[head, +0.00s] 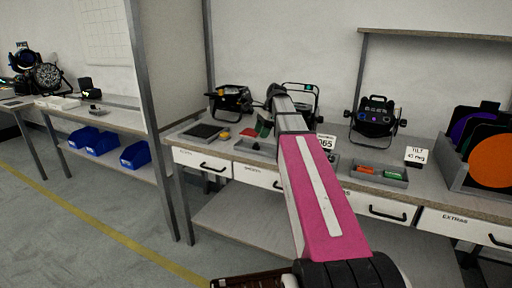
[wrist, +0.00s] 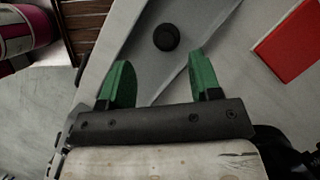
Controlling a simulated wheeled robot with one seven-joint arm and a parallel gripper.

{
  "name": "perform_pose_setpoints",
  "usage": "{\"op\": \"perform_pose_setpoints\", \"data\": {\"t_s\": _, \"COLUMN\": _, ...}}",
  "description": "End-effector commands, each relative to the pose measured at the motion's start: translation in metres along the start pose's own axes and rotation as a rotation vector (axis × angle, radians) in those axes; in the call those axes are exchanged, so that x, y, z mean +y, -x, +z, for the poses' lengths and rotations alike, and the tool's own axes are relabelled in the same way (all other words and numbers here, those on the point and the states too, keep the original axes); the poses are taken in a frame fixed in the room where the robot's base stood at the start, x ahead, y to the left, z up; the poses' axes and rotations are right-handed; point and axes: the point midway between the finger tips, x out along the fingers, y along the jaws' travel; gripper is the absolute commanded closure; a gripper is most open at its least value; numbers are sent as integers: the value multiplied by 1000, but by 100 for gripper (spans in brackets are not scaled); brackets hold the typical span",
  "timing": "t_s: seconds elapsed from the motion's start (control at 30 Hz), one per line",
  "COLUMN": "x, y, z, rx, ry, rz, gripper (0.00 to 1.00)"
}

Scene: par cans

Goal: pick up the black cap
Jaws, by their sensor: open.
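The black cap (wrist: 166,37) is a small round dark disc in the wrist view. It lies on the grey floor of a tray (wrist: 135,85), just beyond my fingertips and between their lines. My gripper (wrist: 159,72) has green fingers spread apart with nothing between them. In the head view my gripper (head: 264,126) hangs over the small grey tray (head: 262,153) on the workbench, partly hidden by my arm. I cannot make out the cap in the head view.
A red piece (wrist: 292,42) lies right of the cap in the wrist view.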

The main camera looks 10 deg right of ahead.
Motion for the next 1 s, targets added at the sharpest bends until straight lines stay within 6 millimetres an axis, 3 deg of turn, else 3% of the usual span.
{"op": "perform_pose_setpoints", "data": {"t_s": 0.27, "x": -3, "y": -19, "z": -1, "rx": 0, "ry": 0, "rz": 0, "gripper": 42}}
{"op": "perform_pose_setpoints", "data": {"t_s": 0.53, "x": -6, "y": -54, "z": -3, "rx": 1, "ry": 0, "rz": 2, "gripper": 42}}
{"op": "perform_pose_setpoints", "data": {"t_s": 0.8, "x": -7, "y": -58, "z": -3, "rx": 1, "ry": 1, "rz": 0, "gripper": 42}}
{"op": "perform_pose_setpoints", "data": {"t_s": 0.87, "x": -7, "y": -58, "z": -3, "rx": 1, "ry": 1, "rz": 0, "gripper": 58}}
{"op": "perform_pose_setpoints", "data": {"t_s": 0.93, "x": -7, "y": -58, "z": -3, "rx": 1, "ry": 1, "rz": 0, "gripper": 81}}
{"op": "perform_pose_setpoints", "data": {"t_s": 0.97, "x": -7, "y": -58, "z": -3, "rx": 1, "ry": 1, "rz": 0, "gripper": 88}}
{"op": "perform_pose_setpoints", "data": {"t_s": 1.0, "x": -7, "y": -58, "z": -3, "rx": 1, "ry": 1, "rz": 0, "gripper": 88}}
